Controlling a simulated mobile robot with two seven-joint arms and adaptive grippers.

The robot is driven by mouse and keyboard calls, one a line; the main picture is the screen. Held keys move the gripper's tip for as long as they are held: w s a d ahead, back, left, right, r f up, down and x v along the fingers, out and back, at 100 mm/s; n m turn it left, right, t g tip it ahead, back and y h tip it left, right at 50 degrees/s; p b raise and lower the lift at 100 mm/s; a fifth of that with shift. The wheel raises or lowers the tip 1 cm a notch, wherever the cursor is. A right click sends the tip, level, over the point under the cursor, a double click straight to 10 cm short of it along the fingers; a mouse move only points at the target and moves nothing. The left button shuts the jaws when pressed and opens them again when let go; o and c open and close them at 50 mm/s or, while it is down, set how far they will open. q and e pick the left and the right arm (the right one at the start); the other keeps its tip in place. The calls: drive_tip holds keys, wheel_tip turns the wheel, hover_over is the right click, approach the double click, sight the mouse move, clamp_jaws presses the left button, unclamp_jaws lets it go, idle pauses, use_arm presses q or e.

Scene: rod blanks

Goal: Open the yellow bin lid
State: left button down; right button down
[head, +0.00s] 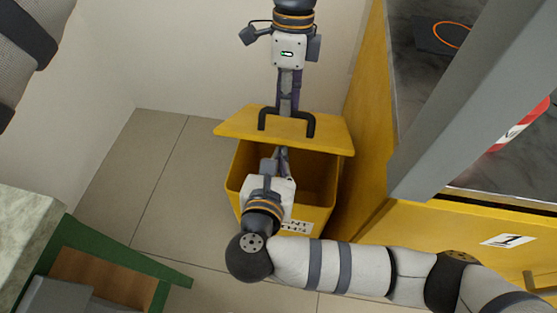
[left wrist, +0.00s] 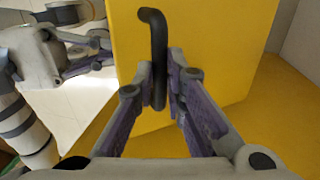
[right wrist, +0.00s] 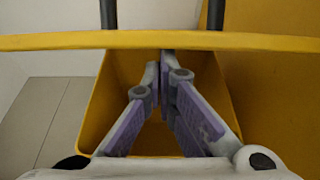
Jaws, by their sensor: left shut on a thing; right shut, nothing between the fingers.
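The yellow bin (head: 316,213) stands on the tiled floor, its mouth partly uncovered. Its yellow lid (head: 330,131) is raised and tilted at the back of the mouth, with a black handle (head: 311,126) on it. My left gripper (left wrist: 160,100) is shut on the black handle (left wrist: 153,30), as the left wrist view shows. My right gripper (right wrist: 158,68) is shut and empty, in front of the lid and over the bin's opening. The lid's edge (right wrist: 140,40) crosses the right wrist view just above its fingertips. I cannot tell whether they touch the lid.
A yellow cabinet (head: 450,228) with a dark countertop (head: 412,70) and a grey post (head: 455,95) stands close on the right. A green-framed table (head: 115,247) is at lower left. Open tiled floor (head: 185,180) lies left of the bin.

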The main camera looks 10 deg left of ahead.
use_arm(q)
drive_tip(key=c, duration=1.9)
unclamp_jaws()
drive_tip(key=shift+w+a+f, duration=0.2)
drive_tip(key=shift+w+f, duration=0.25)
drive_tip(key=shift+f, duration=0.1)
drive_tip(key=o, duration=0.3)
drive_tip(key=shift+w+f, duration=0.3)
drive_tip(key=shift+w, duration=0.15)
drive_tip(key=shift+s+d+r, duration=0.15)
drive_tip(key=shift+s+r, duration=0.05)
drive_tip(key=shift+r, duration=0.1)
use_arm(e)
drive_tip(key=shift+w, duration=0.5)
